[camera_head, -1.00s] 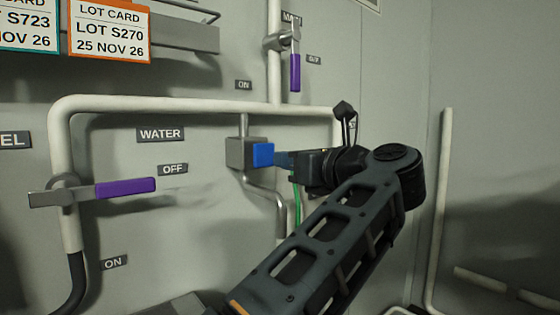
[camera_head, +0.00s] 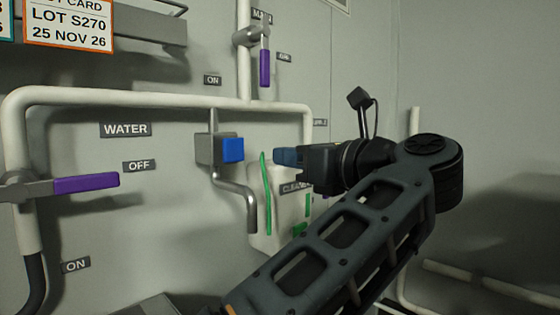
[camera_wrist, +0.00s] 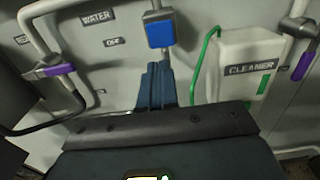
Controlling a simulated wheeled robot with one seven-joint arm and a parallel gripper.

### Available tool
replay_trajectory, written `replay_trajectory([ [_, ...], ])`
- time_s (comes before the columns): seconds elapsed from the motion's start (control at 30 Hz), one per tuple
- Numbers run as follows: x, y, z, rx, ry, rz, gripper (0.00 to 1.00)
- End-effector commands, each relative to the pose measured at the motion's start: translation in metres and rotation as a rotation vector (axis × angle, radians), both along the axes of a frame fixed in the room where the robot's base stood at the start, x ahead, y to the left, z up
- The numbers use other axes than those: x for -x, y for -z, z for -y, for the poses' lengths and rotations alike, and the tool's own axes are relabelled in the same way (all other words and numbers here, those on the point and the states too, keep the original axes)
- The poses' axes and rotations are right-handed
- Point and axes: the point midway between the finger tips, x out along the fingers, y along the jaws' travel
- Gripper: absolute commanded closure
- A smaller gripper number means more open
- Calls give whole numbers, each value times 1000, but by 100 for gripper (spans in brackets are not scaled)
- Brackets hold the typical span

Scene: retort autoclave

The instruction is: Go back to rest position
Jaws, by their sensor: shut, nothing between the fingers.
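My gripper (camera_head: 285,157) is shut and empty, with dark blue fingers. In the head view it is to the right of the blue block (camera_head: 233,149) on a grey valve body, with a clear gap between them. In the wrist view my gripper (camera_wrist: 156,84) points up the picture, just below the blue block (camera_wrist: 159,34). My arm crosses the lower right of the head view.
A purple-handled water valve (camera_head: 86,184) sits at left by the OFF label. Another purple handle (camera_head: 264,68) hangs above. A whitish cleaner container (camera_head: 262,242) with a green tube is behind my arm. White pipes run along the wall.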

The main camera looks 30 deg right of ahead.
Motion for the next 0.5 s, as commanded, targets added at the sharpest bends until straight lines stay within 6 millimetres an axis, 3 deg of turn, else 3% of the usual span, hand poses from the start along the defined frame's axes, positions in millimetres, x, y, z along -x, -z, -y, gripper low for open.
replay_trajectory([
  [0.27, 0, 3, 3, 23, 13, 0, 100],
  [0.5, 0, 31, 37, 345, 155, 8, 100],
])
